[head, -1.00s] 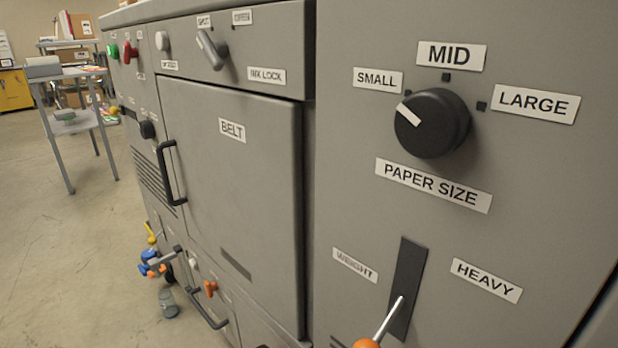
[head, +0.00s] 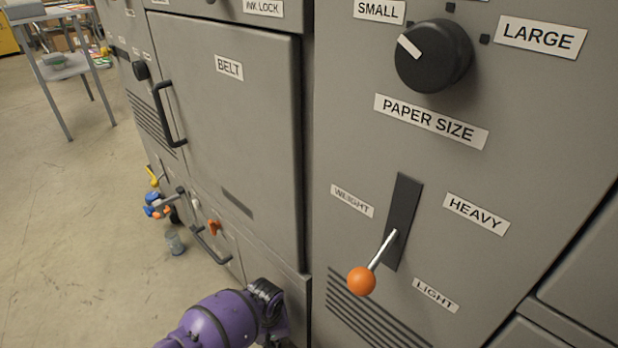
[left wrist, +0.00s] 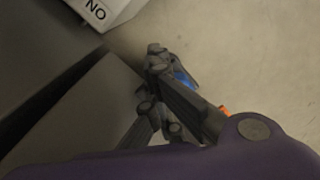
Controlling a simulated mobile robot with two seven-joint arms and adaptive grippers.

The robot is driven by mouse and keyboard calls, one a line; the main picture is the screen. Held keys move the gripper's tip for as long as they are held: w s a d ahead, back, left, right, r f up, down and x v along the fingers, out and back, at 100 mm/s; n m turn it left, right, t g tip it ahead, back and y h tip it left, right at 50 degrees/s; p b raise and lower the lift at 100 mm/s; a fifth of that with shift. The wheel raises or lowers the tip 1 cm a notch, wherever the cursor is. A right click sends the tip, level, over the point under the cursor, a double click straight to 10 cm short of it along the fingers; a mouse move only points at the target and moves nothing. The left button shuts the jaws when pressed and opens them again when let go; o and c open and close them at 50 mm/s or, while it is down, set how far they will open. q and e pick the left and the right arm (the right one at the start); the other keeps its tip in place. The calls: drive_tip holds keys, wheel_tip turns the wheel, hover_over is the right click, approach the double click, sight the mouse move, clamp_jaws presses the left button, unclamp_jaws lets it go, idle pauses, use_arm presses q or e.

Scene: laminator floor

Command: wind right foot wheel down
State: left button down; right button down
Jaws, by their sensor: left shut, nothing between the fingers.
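I cannot make out a right foot wheel for certain in either view. Small blue and orange fittings (head: 156,206) sit low on the machine's far end in the head view, too small to identify. In the left wrist view my left gripper (left wrist: 157,52) is shut and empty, with dark fingers together. A blue part (left wrist: 184,76) shows partly behind the fingers, and an orange bit (left wrist: 223,110) peeks past the gripper; I cannot tell whether either is touched. A purple arm link of mine stands at the bottom of the head view. My right gripper is in neither view.
The grey machine front carries the paper size knob (head: 432,56), an orange-tipped weight lever (head: 362,281) and the belt door (head: 235,140) with a black handle (head: 168,113). A grey cup-like object (head: 175,243) stands on the floor. Open floor (head: 80,240) lies left.

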use_arm(q)
drive_tip(key=shift+s+a+f+p, duration=0.2)
drive_tip(key=shift+a+p, duration=0.1)
drive_tip(key=shift+a, duration=0.1)
drive_tip(key=shift+s+a+f+p, duration=0.1)
drive_tip(key=shift+s+a+p, duration=0.15)
drive_tip(key=shift+a, duration=0.1)
drive_tip(key=shift+w+a+r, duration=0.1)
drive_tip(key=shift+w, duration=0.1)
wheel_tip(320, 180, up, 6)
drive_tip(key=p, duration=0.5)
drive_tip(key=shift+s, duration=0.4)
